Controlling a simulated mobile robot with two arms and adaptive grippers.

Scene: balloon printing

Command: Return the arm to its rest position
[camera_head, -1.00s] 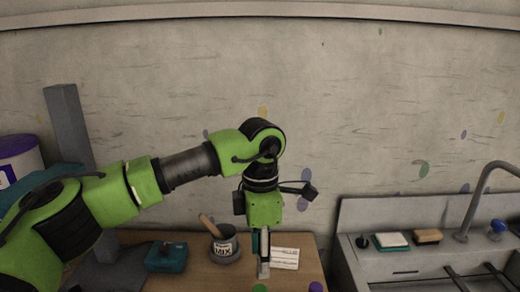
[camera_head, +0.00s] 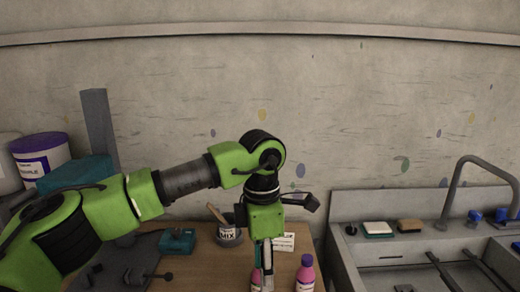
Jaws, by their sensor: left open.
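My left arm reaches in from the left and bends down over the wooden table. Its left gripper (camera_head: 266,276) points downward near the front of the table, with its fingertips close to the bottom edge of the view. It is open. A pink bottle with a purple cap (camera_head: 305,274) stands just to its right. Part of another pink bottle (camera_head: 256,283) shows right behind the fingers; I cannot tell whether they touch it. My right gripper is not in view.
A MIX can (camera_head: 230,235) with a wooden stick, a teal box (camera_head: 177,241) and a white label card (camera_head: 284,242) stand or lie behind the gripper. A sink (camera_head: 400,255) with a tap is at right. A white tub (camera_head: 40,158) is at far left.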

